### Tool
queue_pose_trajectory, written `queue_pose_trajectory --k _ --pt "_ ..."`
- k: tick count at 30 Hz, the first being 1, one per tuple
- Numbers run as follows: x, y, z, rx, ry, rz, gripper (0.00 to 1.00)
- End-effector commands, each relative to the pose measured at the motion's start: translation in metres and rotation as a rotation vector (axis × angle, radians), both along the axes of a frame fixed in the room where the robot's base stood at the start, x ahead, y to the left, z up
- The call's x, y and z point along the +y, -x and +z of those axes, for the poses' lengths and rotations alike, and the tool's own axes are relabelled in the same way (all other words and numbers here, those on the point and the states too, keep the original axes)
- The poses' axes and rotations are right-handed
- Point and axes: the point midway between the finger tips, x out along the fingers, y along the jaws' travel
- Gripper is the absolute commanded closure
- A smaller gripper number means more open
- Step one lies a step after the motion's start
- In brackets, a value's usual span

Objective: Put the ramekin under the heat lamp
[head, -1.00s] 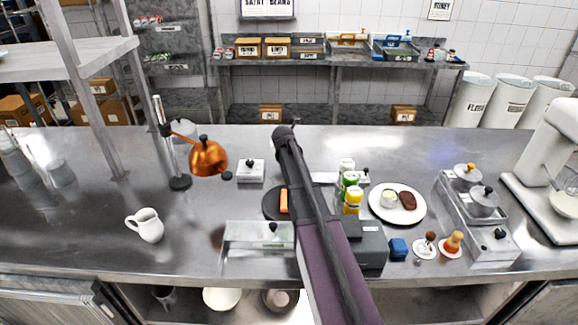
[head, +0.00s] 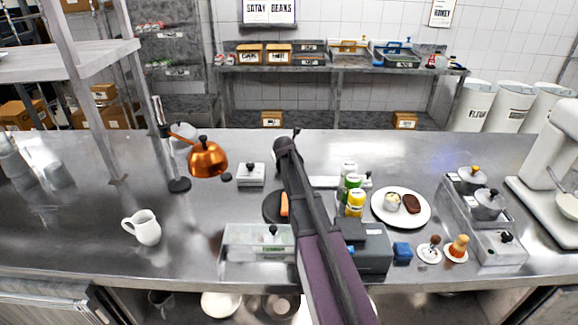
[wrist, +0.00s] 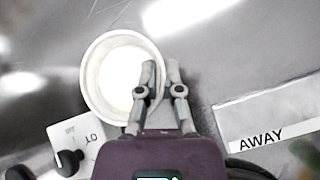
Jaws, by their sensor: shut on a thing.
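In the wrist view a round white ramekin (wrist: 95,95) with pale contents is at my gripper (wrist: 163,80). One finger is over the inside of its rim and the other is outside, so the gripper is shut on its right wall. In the head view my arm hides the gripper and the held ramekin. The heat lamp (head: 208,159) is a copper dome on a dark-based stand, left of my arm. The counter patch under the dome looks clear.
A white control box with a black knob (head: 251,174) stands right of the lamp; it also shows in the wrist view (wrist: 85,140). A panel marked AWAY (wrist: 265,115) lies right of the gripper. A white jug (head: 146,228) stands front left. Bottles (head: 355,203) and a plate (head: 424,212) are right.

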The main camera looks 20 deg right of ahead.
Motion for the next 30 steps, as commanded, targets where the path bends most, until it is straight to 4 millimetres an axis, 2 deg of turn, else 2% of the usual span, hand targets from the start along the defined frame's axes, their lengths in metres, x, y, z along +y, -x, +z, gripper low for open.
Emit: queue_pose_trajectory --k 1,9,28,30 --pt "0.0 0.0 -0.008 0.0 0.0 0.0 1.0" --pt "0.0 0.0 -0.027 -0.001 0.001 0.0 1.0" --pt "-0.001 0.0 -0.033 -0.001 0.0 -0.001 1.0" --pt "-0.001 0.0 -0.031 0.0 0.0 -0.001 0.74"
